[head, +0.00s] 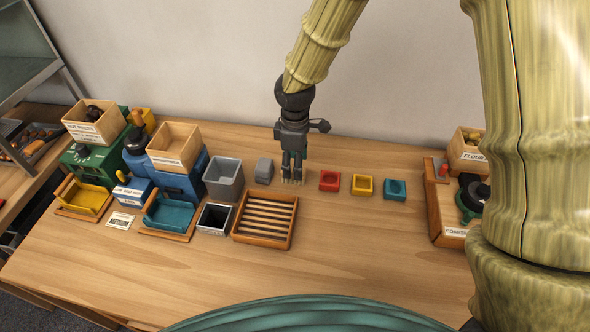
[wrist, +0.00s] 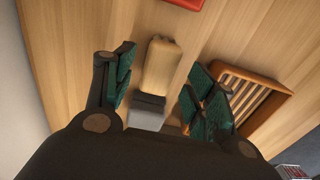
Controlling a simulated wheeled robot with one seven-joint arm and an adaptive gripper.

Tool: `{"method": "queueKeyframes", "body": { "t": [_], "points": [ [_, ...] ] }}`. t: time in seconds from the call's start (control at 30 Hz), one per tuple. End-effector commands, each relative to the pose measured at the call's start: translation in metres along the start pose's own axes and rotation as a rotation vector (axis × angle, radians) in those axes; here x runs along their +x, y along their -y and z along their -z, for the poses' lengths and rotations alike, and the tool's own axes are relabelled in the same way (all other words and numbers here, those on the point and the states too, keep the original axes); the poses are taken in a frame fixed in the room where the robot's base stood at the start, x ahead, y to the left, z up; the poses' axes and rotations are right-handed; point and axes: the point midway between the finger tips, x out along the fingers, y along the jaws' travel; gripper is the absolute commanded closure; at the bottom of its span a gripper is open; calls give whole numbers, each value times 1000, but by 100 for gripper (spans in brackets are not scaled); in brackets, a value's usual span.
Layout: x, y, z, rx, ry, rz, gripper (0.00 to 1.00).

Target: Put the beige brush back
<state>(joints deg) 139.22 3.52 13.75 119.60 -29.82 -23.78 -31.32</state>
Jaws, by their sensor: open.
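In the head view my gripper (head: 293,180) points down at the table, right of the small grey block (head: 264,170). The brush is not clearly visible there, apparently hidden by the fingers. My gripper is open. A grey surface (wrist: 147,116) shows just below the brush in the wrist view.
A slatted wooden rack (head: 265,219) stands in front of my gripper, with a grey bin (head: 223,178) to the left. Red (head: 330,181), yellow (head: 362,185) and blue (head: 395,189) small trays sit to the right. The table's front middle is clear.

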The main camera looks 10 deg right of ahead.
Motion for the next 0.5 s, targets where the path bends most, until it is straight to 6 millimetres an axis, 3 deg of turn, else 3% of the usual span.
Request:
{"method": "queueKeyframes", "body": {
  "t": [0.5],
  "points": [
    [-69,0,0,0,-2,-1,44]
  ]
}}
